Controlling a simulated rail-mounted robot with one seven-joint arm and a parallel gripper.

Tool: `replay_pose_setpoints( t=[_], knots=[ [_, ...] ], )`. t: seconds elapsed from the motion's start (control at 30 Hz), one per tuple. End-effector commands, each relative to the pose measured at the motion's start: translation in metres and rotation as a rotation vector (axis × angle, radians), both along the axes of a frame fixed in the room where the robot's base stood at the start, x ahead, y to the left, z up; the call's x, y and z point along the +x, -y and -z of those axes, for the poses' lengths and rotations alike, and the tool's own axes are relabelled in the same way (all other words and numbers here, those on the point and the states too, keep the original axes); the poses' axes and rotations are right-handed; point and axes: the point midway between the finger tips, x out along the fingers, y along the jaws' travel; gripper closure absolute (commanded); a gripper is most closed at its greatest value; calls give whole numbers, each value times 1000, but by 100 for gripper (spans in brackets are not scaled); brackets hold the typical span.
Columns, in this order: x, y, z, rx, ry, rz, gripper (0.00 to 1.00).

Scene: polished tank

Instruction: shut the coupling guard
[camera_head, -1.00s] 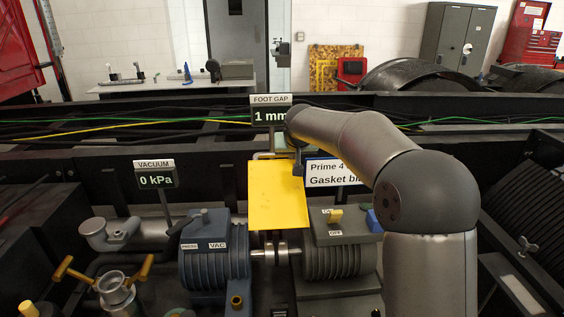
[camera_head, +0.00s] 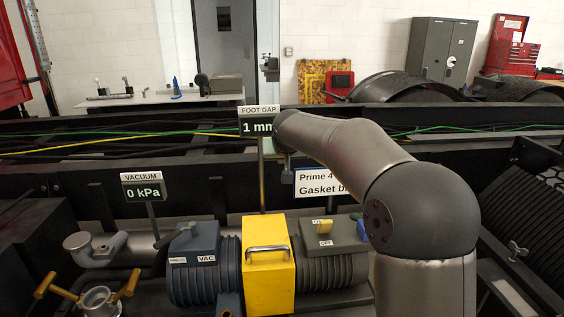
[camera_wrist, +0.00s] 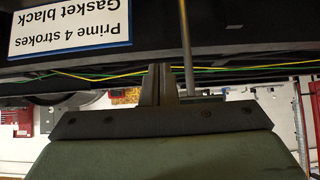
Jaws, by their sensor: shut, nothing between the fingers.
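The coupling guard (camera_head: 268,270) is a yellow box-like cover with a metal handle (camera_head: 268,250) on its upper face. In the head view it sits down over the shaft between the blue pump (camera_head: 204,270) and the grey motor (camera_head: 325,262), and the coupling is hidden under it. My gripper (camera_head: 287,172) is above and behind the guard, apart from it, and mostly hidden by my arm. In the wrist view my gripper (camera_wrist: 161,72) shows its fingers together with nothing between them. The guard does not show in the wrist view.
A sign (camera_head: 315,184) reading "Prime 4 strokes, Gasket black" stands close to my gripper. The foot gap display (camera_head: 258,127) on a thin post reads 1 mm. The vacuum display (camera_head: 145,192) reads 0 kPa. A yellow-handled valve (camera_head: 98,297) is at lower left.

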Motion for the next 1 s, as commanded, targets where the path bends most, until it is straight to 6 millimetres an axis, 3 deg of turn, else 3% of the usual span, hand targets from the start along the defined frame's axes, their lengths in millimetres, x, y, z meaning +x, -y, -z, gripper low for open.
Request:
replay_pose_setpoints(
  t=[0.03,0.1,0.43,0.6,1.0],
  knots=[
    [0,0,-22,-1,1,1,100],
    [-20,2,2,-1,0,0,100],
    [-81,6,21,0,1,0,100],
    [-93,7,24,0,0,0,100],
    [-99,10,27,-6,-12,2,100]
  ],
)
